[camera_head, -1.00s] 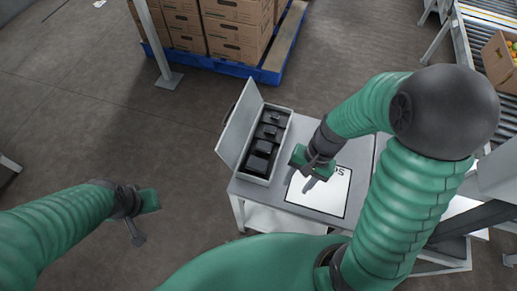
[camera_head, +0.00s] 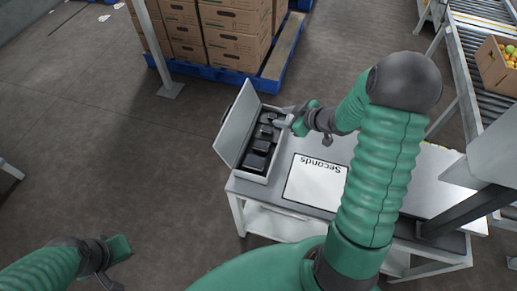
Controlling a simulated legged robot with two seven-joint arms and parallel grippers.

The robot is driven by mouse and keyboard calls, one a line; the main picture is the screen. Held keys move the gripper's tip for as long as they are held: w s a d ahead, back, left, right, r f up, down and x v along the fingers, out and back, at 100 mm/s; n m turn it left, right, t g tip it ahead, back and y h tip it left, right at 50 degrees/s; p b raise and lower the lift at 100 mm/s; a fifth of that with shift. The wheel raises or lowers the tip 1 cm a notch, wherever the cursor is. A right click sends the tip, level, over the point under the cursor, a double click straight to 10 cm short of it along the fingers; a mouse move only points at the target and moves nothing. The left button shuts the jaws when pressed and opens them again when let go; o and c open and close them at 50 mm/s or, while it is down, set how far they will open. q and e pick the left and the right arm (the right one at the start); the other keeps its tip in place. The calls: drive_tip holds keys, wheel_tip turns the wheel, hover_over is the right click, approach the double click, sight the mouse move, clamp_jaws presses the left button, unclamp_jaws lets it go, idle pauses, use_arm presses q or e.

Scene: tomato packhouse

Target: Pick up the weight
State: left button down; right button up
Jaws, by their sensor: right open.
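Several black weights sit in a row in an open grey case (camera_head: 279,170) on the left end of the table. The largest weight (camera_head: 255,162) is nearest me, a middle one (camera_head: 262,147) lies behind it, and smaller ones (camera_head: 267,131) are toward the far end. My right gripper (camera_head: 284,122) is open at the far right edge of the case, close to the smallest weights; I cannot tell whether it touches one. My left gripper (camera_head: 118,266) is at the lower left, away from the table, and its jaw state is unclear.
The case lid (camera_head: 237,124) stands up on its left side. A white panel marked "Seconds" (camera_head: 315,182) lies on the grey table (camera_head: 285,212) right of the case. Cartons (camera_head: 235,42) on a blue pallet (camera_head: 225,75) and a post (camera_head: 156,45) stand behind. A roller conveyor (camera_head: 470,75) is at right.

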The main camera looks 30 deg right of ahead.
drive_tip(key=s+d+f+n+y, duration=0.1)
drive_tip(key=s+f+y, duration=0.1)
drive_tip(key=s, duration=0.1)
drive_tip(key=n+y, duration=0.2)
drive_tip(key=y, duration=0.3)
approach(261, 144)
drive_tip(key=b+x, duration=0.2)
drive_tip(key=x, duration=0.4)
drive_tip(key=shift+d, duration=0.1)
drive_tip(key=shift+h, duration=0.3)
drive_tip(key=b+x, duration=0.2)
drive_tip(key=x, duration=0.4)
drive_tip(key=shift+r, duration=0.1)
drive_tip(key=shift+s, duration=0.1)
drive_tip(key=shift+c, duration=0.4)
clamp_jaws()
